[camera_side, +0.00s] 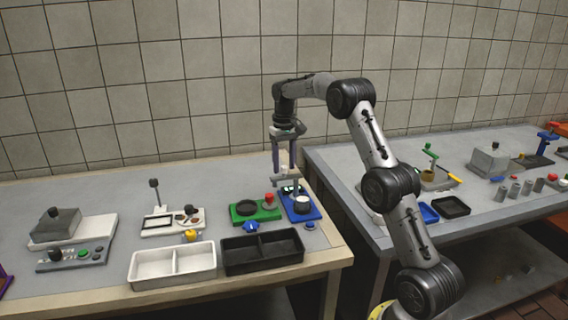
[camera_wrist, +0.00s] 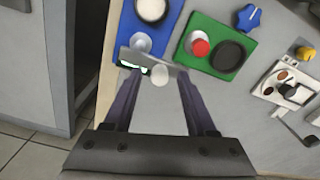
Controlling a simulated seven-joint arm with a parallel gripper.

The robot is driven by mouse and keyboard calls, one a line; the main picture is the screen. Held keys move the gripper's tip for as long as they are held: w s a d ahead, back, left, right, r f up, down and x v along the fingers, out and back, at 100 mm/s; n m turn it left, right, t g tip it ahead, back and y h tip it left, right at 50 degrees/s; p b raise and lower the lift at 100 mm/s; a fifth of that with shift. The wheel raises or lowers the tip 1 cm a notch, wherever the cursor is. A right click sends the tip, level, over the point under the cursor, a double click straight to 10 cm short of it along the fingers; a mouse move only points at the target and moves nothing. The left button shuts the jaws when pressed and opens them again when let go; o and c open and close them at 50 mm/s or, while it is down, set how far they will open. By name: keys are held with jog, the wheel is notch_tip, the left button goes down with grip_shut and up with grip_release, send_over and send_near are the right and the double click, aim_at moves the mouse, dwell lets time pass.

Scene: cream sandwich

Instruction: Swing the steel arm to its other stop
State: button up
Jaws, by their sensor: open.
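The steel arm (camera_side: 285,181) is a flat grey bar above the blue board (camera_side: 315,214) at the right end of the near bench. In the wrist view the bar (camera_wrist: 140,58) lies slantwise across the space at my fingertips, with a pale round knob (camera_wrist: 159,76) below it. My gripper (camera_side: 284,186) points down over the blue board. In the wrist view its two dark purple fingers (camera_wrist: 157,84) stand apart, one on each side of the knob. I cannot tell whether they touch the bar. The blue board (camera_wrist: 128,25) carries a pale round cup (camera_wrist: 151,9) and a silver disc (camera_wrist: 142,42).
A green board (camera_side: 255,211) with a red button (camera_side: 268,198) stands close left of the blue board. Black (camera_side: 263,265) and white trays (camera_side: 143,272) lie along the front. A white board with a lever (camera_side: 155,190) stands further left. A second bench (camera_side: 350,205) is to the right.

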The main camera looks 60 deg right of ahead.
jog(key=shift+c, duration=0.4)
grip_shut()
dwell(1.1)
